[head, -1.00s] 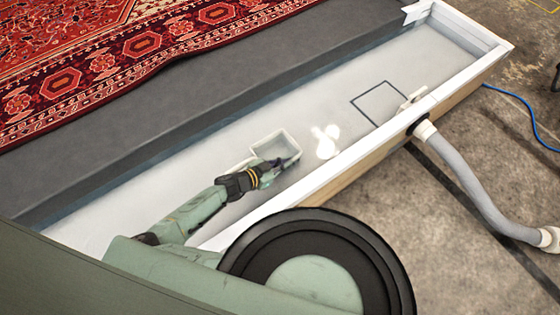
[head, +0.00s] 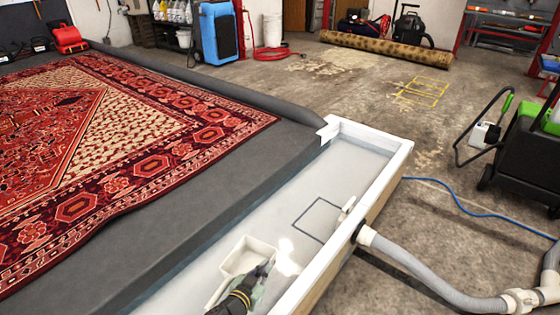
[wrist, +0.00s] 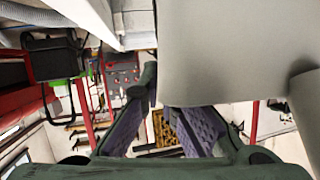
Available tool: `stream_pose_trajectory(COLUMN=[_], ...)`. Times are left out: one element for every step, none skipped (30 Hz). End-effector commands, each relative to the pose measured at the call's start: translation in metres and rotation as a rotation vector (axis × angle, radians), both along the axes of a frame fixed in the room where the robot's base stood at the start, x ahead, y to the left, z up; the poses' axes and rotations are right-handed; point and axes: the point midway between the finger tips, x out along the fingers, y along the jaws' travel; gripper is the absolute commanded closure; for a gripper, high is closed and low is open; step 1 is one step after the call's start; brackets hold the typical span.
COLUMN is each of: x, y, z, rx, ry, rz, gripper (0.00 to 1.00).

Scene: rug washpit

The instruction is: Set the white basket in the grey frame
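The white basket (head: 236,263) is an open-topped box in the white-walled trough, below the middle of the head view. The grey frame (head: 299,216) is a dark square outline on the trough floor, farther along and to the right of the basket; its inside is bare. My gripper (head: 264,272) is at the basket's near right side. In the wrist view, a broad pale surface, likely the basket, covers the right fingertip. The left finger (wrist: 130,118) shows beside its edge. Whether the fingers hold the wall is not clear.
The trough's white rim (head: 379,180) runs along the right, with a small white fitting (head: 347,208) close to the frame. A grey hose (head: 425,270) joins the outer side. A dark ledge and red rug (head: 120,150) lie left. The trough floor beyond the frame looks clear.

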Motion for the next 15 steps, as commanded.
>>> stream_pose_trajectory(x=[0.006,0.008,0.010,0.011,0.012,0.013,0.013,0.014,0.014,0.013,0.013,0.013,0.013,0.013,0.013], y=[-0.016,-0.023,-0.030,-0.035,-0.039,-0.044,-0.047,-0.049,-0.051,-0.052,-0.053,-0.053,-0.053,-0.054,-0.053], z=[0.019,0.026,0.035,0.041,0.047,0.053,0.056,0.059,0.062,0.064,0.065,0.065,0.065,0.065,0.065], rx=[-0.009,-0.011,-0.011,-0.011,-0.010,-0.008,-0.009,-0.009,-0.007,-0.008,-0.008,-0.009,-0.009,-0.009,-0.009], ry=[-0.004,-0.001,0.003,0.007,0.011,0.016,0.021,0.025,0.029,0.032,0.034,0.038,0.039,0.039,0.039], rz=[0.027,0.044,0.064,0.078,0.090,0.104,0.113,0.120,0.127,0.133,0.137,0.142,0.145,0.145,0.145], gripper=[1.00,1.00,1.00,1.00,1.00,1.00,1.00,1.00,1.00,1.00,1.00,1.00,1.00,1.00,1.00])
